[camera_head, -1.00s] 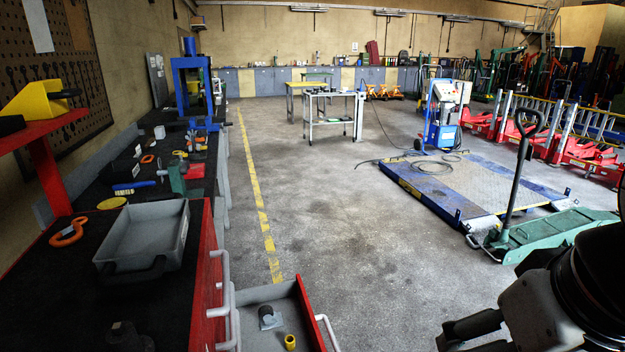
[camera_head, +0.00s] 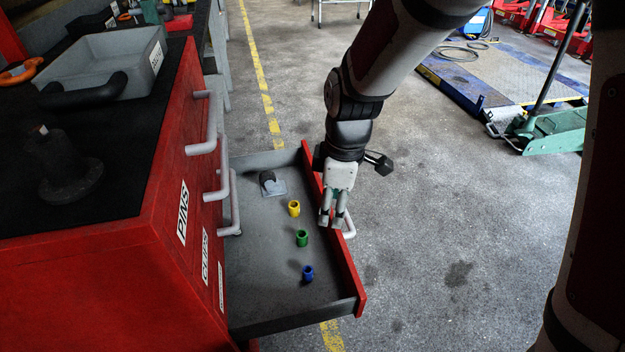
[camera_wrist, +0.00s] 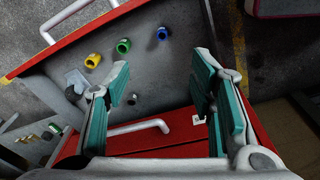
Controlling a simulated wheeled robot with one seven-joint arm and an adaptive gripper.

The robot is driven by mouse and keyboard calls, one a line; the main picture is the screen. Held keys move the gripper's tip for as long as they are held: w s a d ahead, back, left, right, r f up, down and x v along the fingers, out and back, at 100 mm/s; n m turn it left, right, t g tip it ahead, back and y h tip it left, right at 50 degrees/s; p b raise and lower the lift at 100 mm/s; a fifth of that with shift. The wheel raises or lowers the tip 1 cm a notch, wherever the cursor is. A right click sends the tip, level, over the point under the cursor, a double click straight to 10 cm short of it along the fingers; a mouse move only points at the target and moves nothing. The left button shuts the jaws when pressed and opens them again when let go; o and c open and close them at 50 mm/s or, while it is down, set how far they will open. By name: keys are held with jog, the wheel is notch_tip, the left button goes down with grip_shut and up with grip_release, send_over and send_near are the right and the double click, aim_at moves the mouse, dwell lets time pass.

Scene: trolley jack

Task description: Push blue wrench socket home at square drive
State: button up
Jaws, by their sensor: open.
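The blue wrench socket (camera_head: 308,272) stands in the open drawer, nearest the drawer's front end in the head view. It also shows in the wrist view (camera_wrist: 162,34), beyond my fingers. My gripper (camera_head: 331,221) is open and empty, above the drawer's red right edge. In the wrist view its teal-padded fingers (camera_wrist: 160,90) are spread wide, with no socket between them. A dark flanged post (camera_head: 68,165) with a small light tip stands on the black bench top; I cannot tell whether it is the square drive.
A green socket (camera_head: 302,238), a yellow socket (camera_head: 294,208) and a grey curved piece on a plate (camera_head: 271,183) share the drawer (camera_head: 262,308). White handles (camera_head: 222,185) jut from the red cabinet (camera_head: 150,255). A grey tray (camera_head: 118,62) stands on the bench.

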jog(key=w+a+f+n+b, duration=0.1)
jog(key=a+f+n+b, duration=0.1)
jog(key=f, duration=0.6)
jog(key=a+f+n+b, duration=0.3)
jog(key=f, duration=0.5)
jog(key=b, duration=0.2)
send_over(308, 269)
jog(key=shift+g+h, duration=0.3)
jog(key=shift+h, duration=0.1)
notch_tip(308, 269, down, 8)
jog(key=shift+s+d+r, duration=0.1)
jog(key=shift+s+d, duration=0.05)
jog(key=shift+a+f+b, duration=0.2)
jog(key=shift+f+b, duration=1.35)
jog(key=shift+f, duration=1.45)
jog(key=shift+c, duration=0.6)
grip_shut()
